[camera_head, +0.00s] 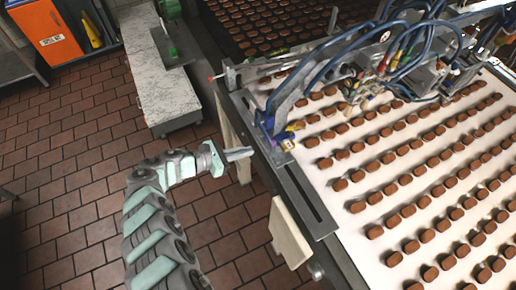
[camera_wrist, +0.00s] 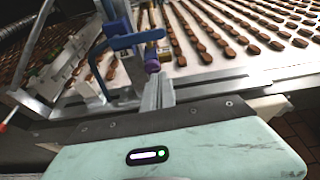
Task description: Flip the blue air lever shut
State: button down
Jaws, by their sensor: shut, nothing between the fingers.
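The blue air lever (camera_wrist: 136,41) shows in the wrist view as a blue bar at the upper left of centre, on a metal fitting at the conveyor's edge. In the head view, blue parts (camera_head: 266,121) are at the left end of the metal frame; the lever itself is too small to make out clearly. My gripper (camera_head: 247,152) is shut and empty, beside the conveyor's near left edge, below and left of those blue parts. In the wrist view my gripper (camera_wrist: 158,80) points at the fitting, its tips just below the lever; I cannot tell whether they touch.
The white conveyor (camera_head: 345,205) carries rows of brown biscuits. Blue hoses (camera_head: 345,45) and metal fittings hang over it. A pale panel (camera_head: 288,235) stands out from its side. A white bench (camera_head: 160,85) is at the back left. The tiled floor at left is mostly clear.

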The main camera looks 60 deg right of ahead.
jog(key=v, duration=0.4)
jog(key=shift+s, duration=0.1)
dwell(0.3)
